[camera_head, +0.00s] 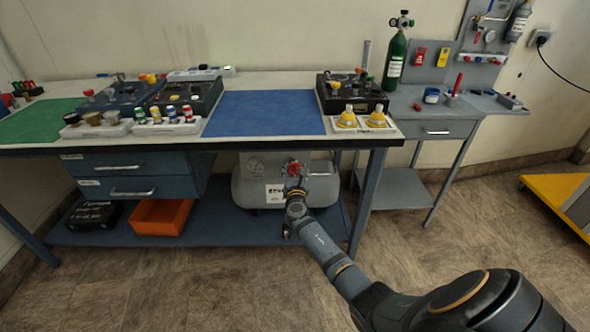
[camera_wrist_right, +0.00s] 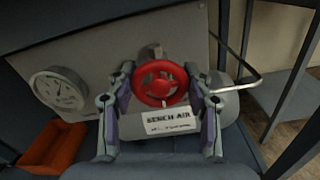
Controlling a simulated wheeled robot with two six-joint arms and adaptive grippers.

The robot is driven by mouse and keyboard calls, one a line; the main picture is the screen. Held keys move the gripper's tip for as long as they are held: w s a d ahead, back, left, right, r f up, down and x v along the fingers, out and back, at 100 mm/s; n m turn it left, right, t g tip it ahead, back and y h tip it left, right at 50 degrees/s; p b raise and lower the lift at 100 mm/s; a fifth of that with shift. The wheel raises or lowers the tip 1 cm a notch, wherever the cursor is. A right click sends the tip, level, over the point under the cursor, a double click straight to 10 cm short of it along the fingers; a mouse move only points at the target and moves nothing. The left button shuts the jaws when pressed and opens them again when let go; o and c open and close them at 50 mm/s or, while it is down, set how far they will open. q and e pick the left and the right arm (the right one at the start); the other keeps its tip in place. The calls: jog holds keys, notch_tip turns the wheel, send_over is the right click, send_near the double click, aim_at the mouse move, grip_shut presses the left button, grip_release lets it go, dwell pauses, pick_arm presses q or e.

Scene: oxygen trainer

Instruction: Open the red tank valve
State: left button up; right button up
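The red tank valve (camera_wrist_right: 160,84) is a round handwheel on the grey air tank (camera_head: 263,178) under the bench. It also shows small in the head view (camera_head: 294,169). My right gripper (camera_wrist_right: 160,70) is at the valve, with one finger on each side of the wheel. The fingertips lie very close to its rim; I cannot tell whether they press on it. A white label reading "BENCH AIR" (camera_wrist_right: 169,122) hangs below the wheel. A dial gauge (camera_wrist_right: 59,88) sits on the tank to the left. My left gripper is not in view.
The tank stands on the blue lower shelf (camera_head: 225,232), with an orange bin (camera_head: 160,216) to its left. The bench leg (camera_head: 366,205) stands just right of the tank. The bench top with its blue mat (camera_head: 265,113) is above. The floor in front is clear.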

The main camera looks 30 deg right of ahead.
jog(key=o, duration=0.4)
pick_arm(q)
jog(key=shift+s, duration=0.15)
pick_arm(e)
jog(key=shift+s+a, duration=0.1)
jog(key=shift+s, duration=0.1)
jog(key=v, duration=1.1)
jog(key=shift+s+a, duration=0.25)
jog(key=shift+f, duration=0.1)
